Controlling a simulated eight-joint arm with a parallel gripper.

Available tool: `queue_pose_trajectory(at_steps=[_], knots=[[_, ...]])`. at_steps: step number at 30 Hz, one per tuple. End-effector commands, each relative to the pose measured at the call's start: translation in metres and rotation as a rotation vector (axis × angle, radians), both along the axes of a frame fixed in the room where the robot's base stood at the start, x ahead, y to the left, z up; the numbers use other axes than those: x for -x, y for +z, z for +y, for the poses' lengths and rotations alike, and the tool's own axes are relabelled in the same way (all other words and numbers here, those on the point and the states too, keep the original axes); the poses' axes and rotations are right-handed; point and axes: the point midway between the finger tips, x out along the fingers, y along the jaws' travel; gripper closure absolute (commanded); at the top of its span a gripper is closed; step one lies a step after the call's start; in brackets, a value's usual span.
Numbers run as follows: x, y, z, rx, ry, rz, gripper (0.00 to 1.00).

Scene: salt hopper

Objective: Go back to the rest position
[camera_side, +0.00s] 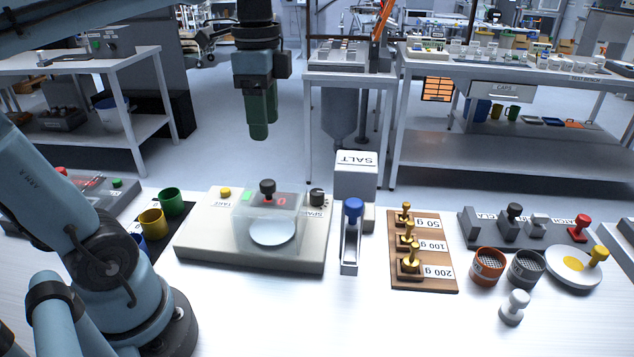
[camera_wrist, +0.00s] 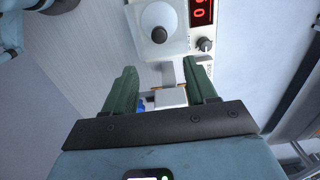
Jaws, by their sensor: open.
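My gripper (camera_side: 258,130) hangs in the air, fingers down, above and behind the scale in the side view. In the wrist view my gripper (camera_wrist: 163,88) has its two green fingers spread apart, and it is open with nothing held between them. The scale (camera_side: 197,241) has a clear cover with a black knob over a round pan, and a red display. The scale also shows in the wrist view (camera_wrist: 118,20). The salt hopper (camera_side: 356,178) is a white and grey box right of the scale. A blue-handled lever (camera_side: 352,212) stands in front of it.
A wooden board (camera_side: 420,283) holds brass weights. A red sieve cup (camera_side: 487,266), a grey sieve cup (camera_side: 525,268) and a white dish (camera_side: 573,281) stand to the right. Yellow (camera_side: 152,223) and green (camera_side: 171,202) cups are left of the scale. The air around my gripper is clear.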

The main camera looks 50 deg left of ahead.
Motion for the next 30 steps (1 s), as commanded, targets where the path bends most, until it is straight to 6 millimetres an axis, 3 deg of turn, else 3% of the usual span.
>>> queue_pose_trajectory(at_steps=[2, 24, 30], knots=[[0.0, 0.006, 0.0, 0.0, 0.0, 0.0, 0.43], [0.001, -0.096, 0.0, -0.001, 0.001, 0.003, 0.43], [0.006, -0.116, 0.007, -0.002, 0.007, 0.002, 0.43]])
